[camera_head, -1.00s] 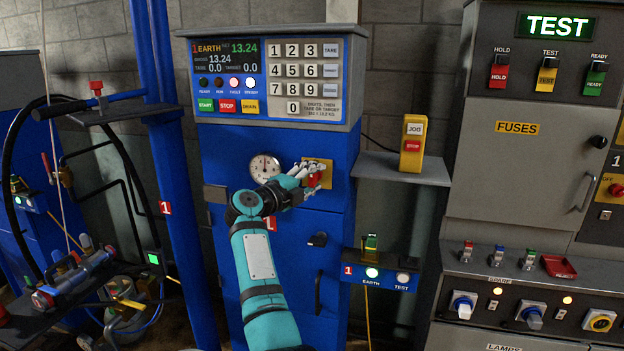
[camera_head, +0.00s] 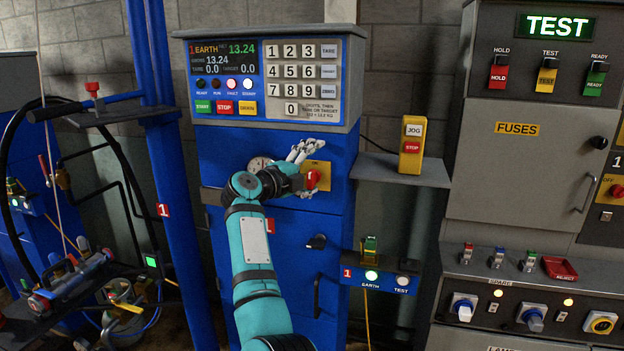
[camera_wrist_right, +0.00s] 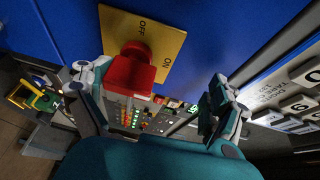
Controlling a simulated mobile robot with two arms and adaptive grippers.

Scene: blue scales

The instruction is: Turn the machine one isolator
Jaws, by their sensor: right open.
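The machine one isolator is a red rotary knob (camera_head: 312,178) on a yellow plate (camera_head: 322,188) on the front of the blue machine (camera_head: 240,150). In the right wrist view the red knob (camera_wrist_right: 130,72) stands out from the yellow plate (camera_wrist_right: 165,40), which is marked OFF and ON. My right gripper (camera_head: 303,160) is at the plate, with its fingers just left of and above the knob in the head view. My left gripper is not in view.
A keypad panel (camera_head: 305,75) with the display reading 1 EARTH juts out above the isolator. A grey shelf (camera_head: 420,173) with a yellow JOG/STOP box (camera_head: 411,145) stands to the right. A black door handle (camera_head: 317,295) and a small EARTH/TEST box (camera_head: 385,277) are below.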

